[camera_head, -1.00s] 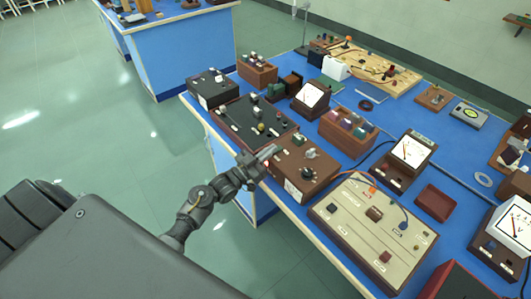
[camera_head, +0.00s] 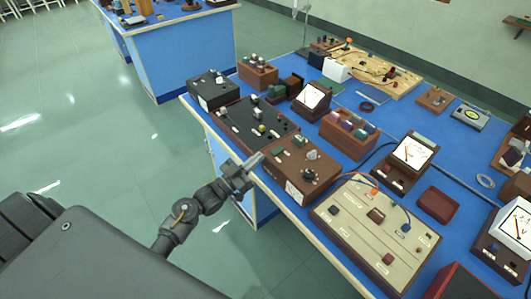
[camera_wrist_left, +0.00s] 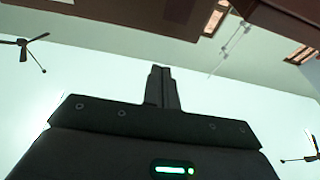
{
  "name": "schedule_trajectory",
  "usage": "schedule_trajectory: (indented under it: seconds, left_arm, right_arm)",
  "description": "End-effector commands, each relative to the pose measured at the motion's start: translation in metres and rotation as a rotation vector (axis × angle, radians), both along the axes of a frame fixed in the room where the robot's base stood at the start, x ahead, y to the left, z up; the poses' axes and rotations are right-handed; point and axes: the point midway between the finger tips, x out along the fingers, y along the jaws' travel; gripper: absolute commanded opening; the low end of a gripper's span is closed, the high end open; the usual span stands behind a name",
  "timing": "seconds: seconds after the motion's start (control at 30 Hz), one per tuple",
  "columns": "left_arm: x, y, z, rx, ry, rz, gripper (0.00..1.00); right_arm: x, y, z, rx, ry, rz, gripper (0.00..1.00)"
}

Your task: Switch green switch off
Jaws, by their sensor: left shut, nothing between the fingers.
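A brown control box (camera_head: 299,177) stands near the bench's left edge. A black knob (camera_head: 308,175) and a pale knob (camera_head: 312,155) are on the same top. My left gripper (camera_head: 256,160) is shut and empty, just left of this box and by the bench edge. Its closed fingers also show in the left wrist view (camera_wrist_left: 162,88), pointing toward the wall and ceiling. My right gripper is not in view.
A dark box (camera_head: 257,128) with small knobs stands beyond the brown box. A beige panel (camera_head: 370,238) with wires lies on its near side. Meters and component trays crowd the blue bench (camera_head: 378,138). The floor (camera_head: 110,160) left of the bench is clear.

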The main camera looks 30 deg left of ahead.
Motion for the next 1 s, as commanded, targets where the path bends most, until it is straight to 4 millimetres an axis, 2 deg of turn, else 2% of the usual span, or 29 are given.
schedule_trajectory:
  seconds: [0.07,0.3,1.0]
  left_arm:
    - [-0.012,0.005,-0.011,0.001,0.002,-0.001,0.00]
    - [-0.032,0.015,-0.020,-0.001,0.000,-0.001,0.00]
    - [-0.034,0.017,-0.022,0.014,0.006,0.006,0.00]
  right_arm:
    - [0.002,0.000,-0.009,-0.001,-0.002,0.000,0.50]
    - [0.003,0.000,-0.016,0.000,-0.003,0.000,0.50]
    - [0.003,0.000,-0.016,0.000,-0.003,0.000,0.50]
